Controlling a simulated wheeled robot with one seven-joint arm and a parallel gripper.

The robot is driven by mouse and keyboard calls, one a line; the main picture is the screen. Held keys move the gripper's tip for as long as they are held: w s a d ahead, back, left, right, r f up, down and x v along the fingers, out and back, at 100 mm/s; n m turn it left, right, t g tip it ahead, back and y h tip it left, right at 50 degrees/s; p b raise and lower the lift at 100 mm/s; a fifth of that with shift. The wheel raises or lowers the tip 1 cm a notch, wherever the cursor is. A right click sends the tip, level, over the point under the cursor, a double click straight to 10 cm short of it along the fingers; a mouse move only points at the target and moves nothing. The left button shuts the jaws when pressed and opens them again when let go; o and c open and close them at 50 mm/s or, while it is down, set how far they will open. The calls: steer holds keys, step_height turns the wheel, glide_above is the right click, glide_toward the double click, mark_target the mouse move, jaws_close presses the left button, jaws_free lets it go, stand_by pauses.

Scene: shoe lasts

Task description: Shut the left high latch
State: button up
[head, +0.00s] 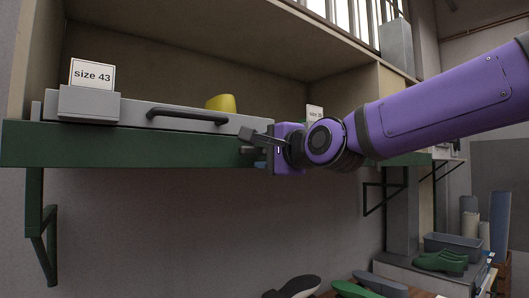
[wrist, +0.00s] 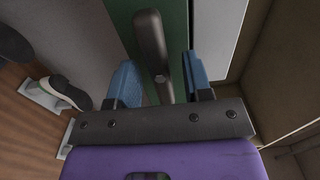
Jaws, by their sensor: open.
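The high latch shows in the wrist view as a dark grey lever (wrist: 151,45) over the green shelf edge, lying between my two blue fingertips. My gripper (wrist: 163,72) is open around it, with a visible gap at the right finger; I cannot tell whether either finger touches it. There the gripper largely hides the latch.
The drawer has a black bar handle (head: 187,115) and a "size 43" card (head: 92,74). A yellow shoe last (head: 221,103) stands behind its front. Below right, shoes (head: 292,287) lie on a low surface and a blue-grey bin (head: 452,246) stands farther right.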

jaws_close()
steer(key=shift+n, duration=0.4)
steer(key=n, duration=0.3)
steer(key=shift+n, duration=0.4)
steer(key=n, duration=0.4)
steer(key=shift+w+f, duration=0.1)
steer(key=n, duration=0.9)
steer(key=shift+n, duration=0.3)
